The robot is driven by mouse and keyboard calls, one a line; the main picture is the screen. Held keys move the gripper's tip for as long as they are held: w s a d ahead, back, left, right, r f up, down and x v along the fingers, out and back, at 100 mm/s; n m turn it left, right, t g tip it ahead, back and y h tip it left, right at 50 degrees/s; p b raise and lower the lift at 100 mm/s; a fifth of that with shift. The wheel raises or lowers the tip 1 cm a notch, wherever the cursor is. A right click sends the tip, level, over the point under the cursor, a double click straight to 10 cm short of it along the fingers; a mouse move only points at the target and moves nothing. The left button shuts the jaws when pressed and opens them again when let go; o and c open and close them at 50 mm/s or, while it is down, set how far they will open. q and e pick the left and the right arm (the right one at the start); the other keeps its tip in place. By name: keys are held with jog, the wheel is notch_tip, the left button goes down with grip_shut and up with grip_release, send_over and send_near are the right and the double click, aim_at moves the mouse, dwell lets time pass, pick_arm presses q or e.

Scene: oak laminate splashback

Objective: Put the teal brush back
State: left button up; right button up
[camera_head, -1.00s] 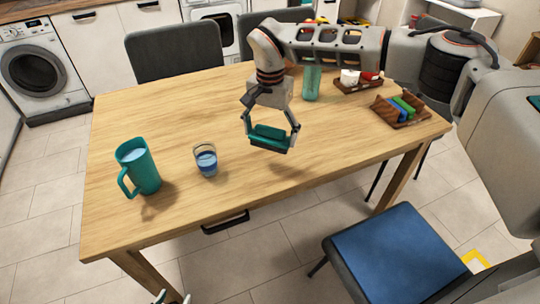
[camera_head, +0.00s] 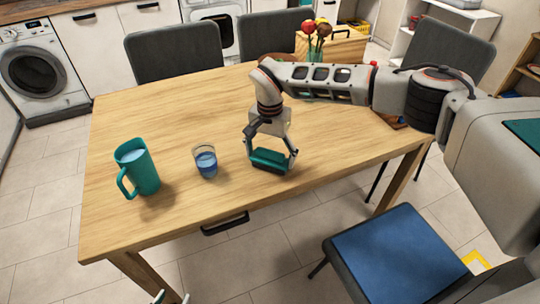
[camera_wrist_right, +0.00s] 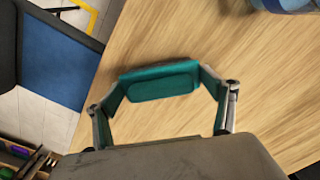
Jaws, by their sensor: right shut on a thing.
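The teal brush (camera_head: 268,160) is a short block, teal on top with a dark underside. My right gripper (camera_head: 271,155) is shut on it, with a finger at each end. The brush is low over the front middle of the table (camera_head: 130,105), right of the glass; whether it touches the wood I cannot tell. In the right wrist view the brush (camera_wrist_right: 160,85) lies between the fingers (camera_wrist_right: 162,93). Only the fingertips of my left gripper (camera_head: 173,297) show at the bottom edge, apart and empty, away from the brush.
A teal jug (camera_head: 140,168) and a glass of blue liquid (camera_head: 205,162) stand left of the brush. My right arm hides most of a wooden organiser; part of it shows in the wrist view (camera_wrist_right: 18,158). A wooden box (camera_head: 335,45) is behind. A blue-seated chair (camera_head: 395,250) stands in front.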

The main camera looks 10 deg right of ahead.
aim_at(270, 151)
jog(key=o, duration=1.3)
jog(key=shift+f, duration=0.15)
jog(key=shift+c, duration=0.2)
notch_tip(270, 151, up, 12)
jog(key=shift+r, duration=0.2)
